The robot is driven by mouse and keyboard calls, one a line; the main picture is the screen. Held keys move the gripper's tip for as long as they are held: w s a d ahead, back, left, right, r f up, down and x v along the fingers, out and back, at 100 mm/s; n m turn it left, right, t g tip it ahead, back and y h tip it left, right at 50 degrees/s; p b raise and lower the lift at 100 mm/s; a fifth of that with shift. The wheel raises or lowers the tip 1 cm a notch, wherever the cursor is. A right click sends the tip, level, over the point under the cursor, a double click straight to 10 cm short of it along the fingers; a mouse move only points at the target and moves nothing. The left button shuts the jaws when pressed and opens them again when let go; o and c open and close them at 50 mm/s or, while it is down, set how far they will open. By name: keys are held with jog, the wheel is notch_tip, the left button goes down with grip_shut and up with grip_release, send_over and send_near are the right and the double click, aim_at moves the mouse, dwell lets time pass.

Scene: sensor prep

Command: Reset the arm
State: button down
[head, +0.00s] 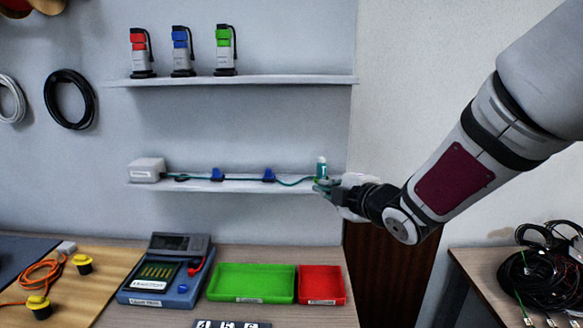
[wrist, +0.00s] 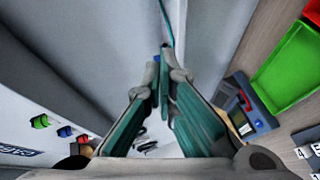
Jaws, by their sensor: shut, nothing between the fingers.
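My gripper (head: 324,186) is at the right end of the lower wall shelf (head: 225,185), with my arm reaching in from the right. In the wrist view my gripper (wrist: 166,82) has its two teal-lined fingers close together at the tips, with nothing between them. A teal cable (head: 240,179) runs along the lower shelf from a white box (head: 147,170) through blue clips (head: 268,175) toward my gripper. The cable also shows beyond the fingertips in the wrist view (wrist: 166,22). My gripper hides the cable's right end.
Red (head: 140,50), blue (head: 182,50) and green (head: 224,50) topped devices stand on the upper shelf (head: 240,81). Below are a blue tester (head: 150,290), a green tray (head: 252,284) and a red tray (head: 321,286). Black cables (head: 545,275) lie at right.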

jog(key=s+d+r+m+g+h, duration=0.1)
jog(key=s+d+r+m+h, duration=0.1)
jog(key=s+d+m+h, duration=0.45)
jog(key=s+d+f+m+g, duration=0.1)
jog(key=s+m+g, duration=0.3)
jog(key=s, duration=1)
jog(key=s+d+f+m+g, duration=0.2)
jog(key=s+d+m+g, duration=0.2)
jog(key=s+m, duration=0.6)
jog(key=s, duration=0.4)
jog(key=shift+s, duration=0.15)
